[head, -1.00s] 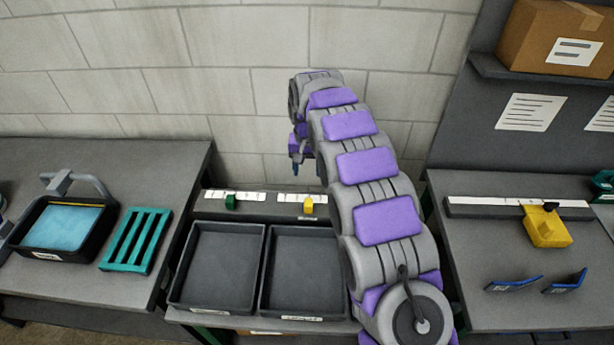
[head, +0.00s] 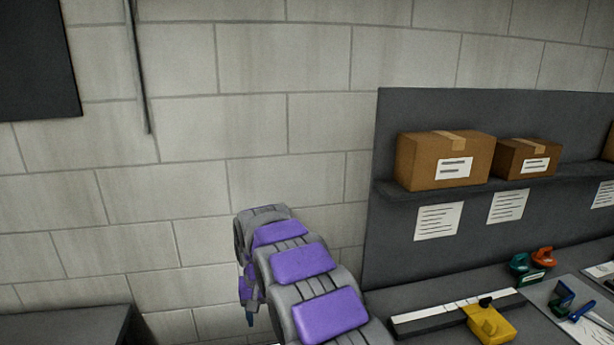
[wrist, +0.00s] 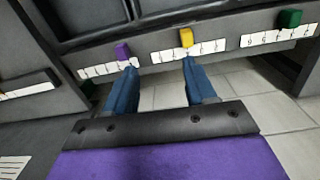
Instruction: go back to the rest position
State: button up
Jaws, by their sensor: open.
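My gripper (wrist: 160,70) is open in the wrist view, with two blue fingers apart and nothing between them. In the head view my gripper (head: 248,318) is small at the end of the purple and grey arm, partly hidden by it, in front of the block wall. In the wrist view the fingertips point toward a ledge (wrist: 225,35) with white scales. A purple slider block (wrist: 122,50) is by the left fingertip and a yellow slider block (wrist: 186,37) by the right one. Whether the fingers touch either cannot be told. A green slider block (wrist: 289,19) is farther right.
In the head view, a shelf (head: 520,178) carries cardboard boxes (head: 445,160) at right. The bench below holds a scale rail (head: 455,312) with a yellow block (head: 490,323) and small tools. A bench corner (head: 70,325) shows lower left. The wall area between is clear.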

jog(key=s+d+r+m, duration=0.1)
jog(key=s+d+r, duration=0.3)
jog(key=s+d, duration=0.45)
jog(key=s+d+r, duration=0.4)
jog(key=s+d, duration=0.4)
jog(key=d, duration=0.1)
jog(key=s+d+f, duration=0.1)
jog(key=s+d, duration=0.3)
jog(key=s, duration=0.8)
jog(key=s+d+f+m+g, duration=0.1)
jog(key=s+d, duration=0.3)
jog(key=s, duration=0.8)
jog(key=shift+s+d+f+g, duration=0.15)
jog(key=shift+d+f+g, duration=0.15)
jog(key=shift+f, duration=0.25)
jog(key=shift+c, duration=0.4)
jog(key=shift+c, duration=0.7)
jog(key=shift+d, duration=0.1)
